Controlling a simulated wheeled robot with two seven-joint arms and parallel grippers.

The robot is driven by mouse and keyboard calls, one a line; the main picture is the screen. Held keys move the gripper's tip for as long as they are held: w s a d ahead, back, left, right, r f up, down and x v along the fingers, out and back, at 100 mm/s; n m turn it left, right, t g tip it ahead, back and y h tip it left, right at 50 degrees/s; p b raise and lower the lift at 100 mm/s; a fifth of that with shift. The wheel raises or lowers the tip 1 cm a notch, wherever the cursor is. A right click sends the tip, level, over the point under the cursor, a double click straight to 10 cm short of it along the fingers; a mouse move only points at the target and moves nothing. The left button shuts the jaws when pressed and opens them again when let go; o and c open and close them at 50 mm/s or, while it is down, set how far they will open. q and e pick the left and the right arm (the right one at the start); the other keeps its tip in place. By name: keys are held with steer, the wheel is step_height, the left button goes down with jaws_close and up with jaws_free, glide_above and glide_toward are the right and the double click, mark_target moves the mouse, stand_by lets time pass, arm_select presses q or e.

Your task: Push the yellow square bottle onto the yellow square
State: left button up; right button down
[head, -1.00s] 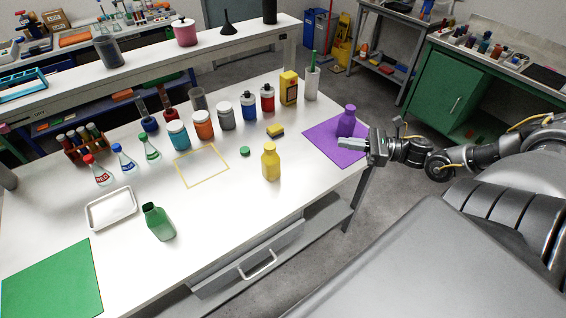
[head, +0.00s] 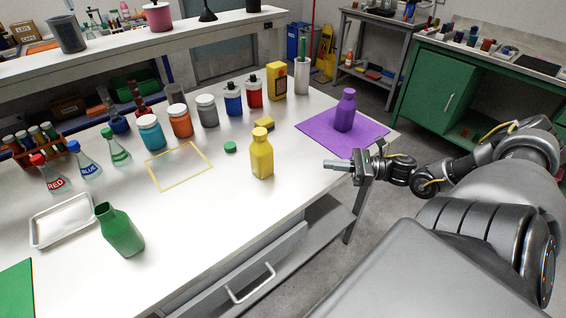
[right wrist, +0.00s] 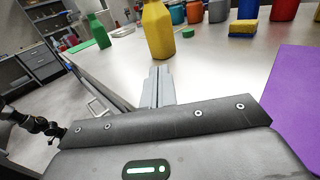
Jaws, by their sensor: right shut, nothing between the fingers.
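The yellow square bottle (head: 262,155) stands upright on the white table, right of the yellow square (head: 180,166), a thin yellow outline on the tabletop. The bottle is outside the outline. My right gripper (head: 328,164) is shut and empty near the table's front edge, to the right of the bottle and apart from it. In the right wrist view the shut fingers (right wrist: 160,72) point toward the yellow bottle (right wrist: 158,30), which stands beyond their tips.
A purple bottle (head: 345,110) stands on a purple mat (head: 330,138) behind my right gripper. A green cap (head: 230,147) and a yellow sponge (head: 264,123) lie near the yellow bottle. A green bottle (head: 120,232) and white tray (head: 62,220) are front left. Several jars line the back.

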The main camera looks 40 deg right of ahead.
arm_select(q)
steer(key=shift+s+d, duration=0.1)
steer(key=shift+s, duration=0.05)
arm_select(e)
steer(key=shift+w+a, duration=0.25)
steer(key=shift+b+x, duration=0.6)
steer(key=shift+x, duration=0.55)
steer(key=b+x, duration=0.1)
steer(key=x, duration=0.3)
steer(key=shift+w+a, duration=0.1)
steer(key=shift+w, duration=0.05)
steer(key=x, duration=0.4)
steer(key=shift+w+a+r+b, duration=0.1)
steer(key=shift+w+a+b, duration=0.15)
steer(key=shift+b, duration=0.05)
arm_select(q)
steer(key=shift+w+d+r, duration=0.1)
steer(key=shift+w+d, duration=0.35)
steer(key=shift+w, duration=0.4)
steer(key=shift+w+d, duration=0.45)
steer(key=shift+w, duration=0.35)
steer(key=shift+w+d+r, duration=0.1)
steer(key=shift+w+d, duration=0.35)
steer(key=shift+w, duration=0.4)
arm_select(e)
steer(key=shift+x, duration=1)
